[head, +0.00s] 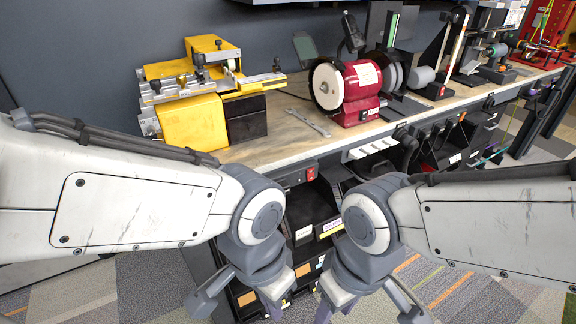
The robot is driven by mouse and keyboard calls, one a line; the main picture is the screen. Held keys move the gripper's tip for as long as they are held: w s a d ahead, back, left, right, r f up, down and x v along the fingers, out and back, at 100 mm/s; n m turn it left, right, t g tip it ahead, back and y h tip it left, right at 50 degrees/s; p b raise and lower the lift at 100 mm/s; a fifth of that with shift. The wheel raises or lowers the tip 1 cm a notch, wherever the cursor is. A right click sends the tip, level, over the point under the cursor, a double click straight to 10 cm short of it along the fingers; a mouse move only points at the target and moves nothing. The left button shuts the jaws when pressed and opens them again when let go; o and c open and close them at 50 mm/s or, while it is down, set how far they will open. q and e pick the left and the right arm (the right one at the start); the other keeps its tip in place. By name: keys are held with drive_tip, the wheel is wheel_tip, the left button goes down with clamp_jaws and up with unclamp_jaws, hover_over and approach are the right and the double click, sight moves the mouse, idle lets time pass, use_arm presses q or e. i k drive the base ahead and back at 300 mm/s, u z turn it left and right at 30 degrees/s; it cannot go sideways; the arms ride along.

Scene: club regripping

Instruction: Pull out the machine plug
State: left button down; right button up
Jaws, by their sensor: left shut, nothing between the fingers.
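My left gripper (272,303) hangs at the bottom edge in front of the bench, shut and empty, its tips near the picture's edge. My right gripper (326,306) hangs beside it to the right, apart from everything. Its tips are cut off by the bottom edge, so I cannot tell if it is open. A white socket strip (372,147) runs along the bench's front edge. Dark plug-like shapes (404,138) sit at its right end, above and beyond both grippers. I cannot tell which of them is the machine plug.
The wooden bench (262,150) carries a yellow machine (193,122), a red bench grinder (345,92) and a wrench (308,122). A red switch (311,173) sits on its front edge. Dark drawers (305,208) stand below. Carpet (480,290) is clear at the right.

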sight(286, 186)
drive_tip(key=z, duration=4)
drive_tip(key=k, duration=1.7)
drive_tip(key=u, duration=1.55)
